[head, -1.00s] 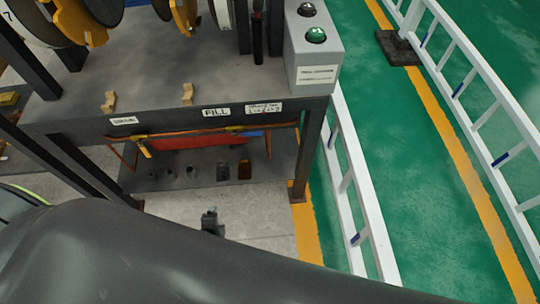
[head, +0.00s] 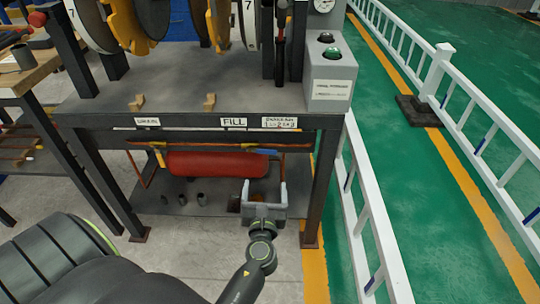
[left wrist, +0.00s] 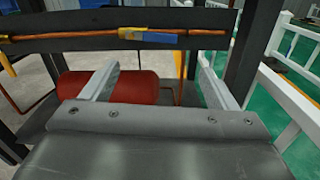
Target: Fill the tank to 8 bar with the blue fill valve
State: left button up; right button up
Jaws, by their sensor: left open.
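The red tank (head: 217,164) lies on its side under the bench, and it shows in the left wrist view (left wrist: 130,87). A copper pipe runs above it under the bench edge. The blue fill valve handle (head: 266,152) lies along the pipe's right part, below the FILL label (head: 234,122); it is at upper centre in the left wrist view (left wrist: 160,37). A yellow handle (head: 160,158) is at the pipe's left. A gauge (head: 323,6) is cut by the top edge. My left gripper (head: 264,186) is open and empty, below and in front of the blue valve. My right gripper is not in view.
The bench (head: 190,105) carries large reels and a grey box (head: 328,80) with a green button. Its legs flank the tank. Several small dark cups stand on the lower shelf. White railings (head: 375,220) run at right. Grey floor in front is clear.

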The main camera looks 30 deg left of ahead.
aim_at(266, 152)
pick_arm(q)
jog(key=b+x, duration=0.1)
jog(key=x, duration=1.3)
jog(key=shift+w+a+f, duration=0.1)
jog(key=shift+w+a, duration=0.05)
jog(key=shift+w, duration=0.25)
jog(key=shift+w+a, duration=0.25)
jog(key=shift+w, duration=0.2)
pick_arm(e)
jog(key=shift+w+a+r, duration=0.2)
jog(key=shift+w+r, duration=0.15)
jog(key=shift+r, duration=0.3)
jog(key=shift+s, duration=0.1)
pick_arm(q)
jog(key=c, duration=1.4)
